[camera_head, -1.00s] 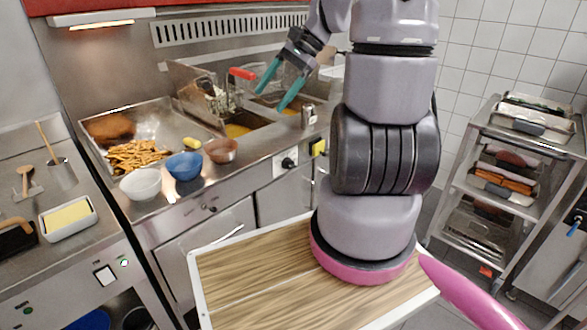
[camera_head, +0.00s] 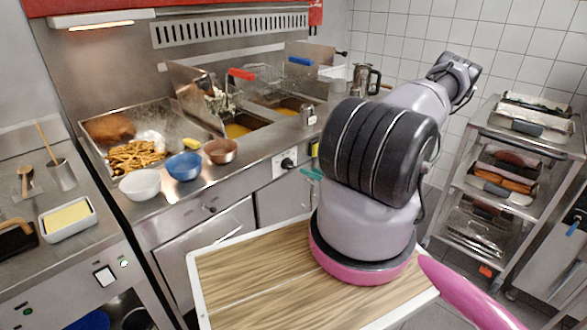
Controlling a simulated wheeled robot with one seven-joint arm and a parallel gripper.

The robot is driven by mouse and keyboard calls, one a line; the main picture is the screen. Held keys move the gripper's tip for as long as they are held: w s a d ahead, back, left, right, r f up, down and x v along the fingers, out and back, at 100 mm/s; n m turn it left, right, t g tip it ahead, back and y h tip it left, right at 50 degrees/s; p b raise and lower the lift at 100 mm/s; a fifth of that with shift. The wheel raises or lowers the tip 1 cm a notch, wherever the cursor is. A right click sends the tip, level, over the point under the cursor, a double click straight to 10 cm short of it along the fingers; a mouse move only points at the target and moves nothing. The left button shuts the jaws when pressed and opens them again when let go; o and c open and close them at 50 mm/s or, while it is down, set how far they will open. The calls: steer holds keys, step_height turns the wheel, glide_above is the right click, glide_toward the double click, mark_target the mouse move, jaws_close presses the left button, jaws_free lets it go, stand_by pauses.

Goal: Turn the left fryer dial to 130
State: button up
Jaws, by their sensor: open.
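The left fryer dial (camera_head: 288,163) is a small dark knob on a white plate, on the steel front below the fryer basins. Its setting is too small to read. My gripper (camera_head: 311,174) shows only as a teal fingertip just right of and below the dial, apart from it in the picture. The rest of the gripper is hidden behind my arm. It is open, and no object shows at the visible fingertip. The fryer (camera_head: 262,130) has two oil basins, with a red-handled and a blue-handled basket.
Bowls in white (camera_head: 140,184), blue (camera_head: 184,166) and copper (camera_head: 221,151) stand along the counter edge left of the dial. A tray of fries (camera_head: 135,156) lies behind them. A steel pot (camera_head: 364,79) stands beyond the fryer. A trolley (camera_head: 480,165) stands on the right.

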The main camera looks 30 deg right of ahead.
mark_target(292, 167)
steer(key=w+a+f, duration=0.1)
steer(key=w, duration=0.2)
steer(key=w+a+m+h, duration=0.1)
steer(key=w, duration=0.2)
steer(key=w+a+f+m, duration=0.1)
steer(key=w, duration=0.2)
steer(key=shift+w+f+t+h, duration=0.25)
steer(key=shift+f+t+h, duration=0.05)
steer(key=shift+t, duration=0.1)
steer(key=c, duration=1.3)
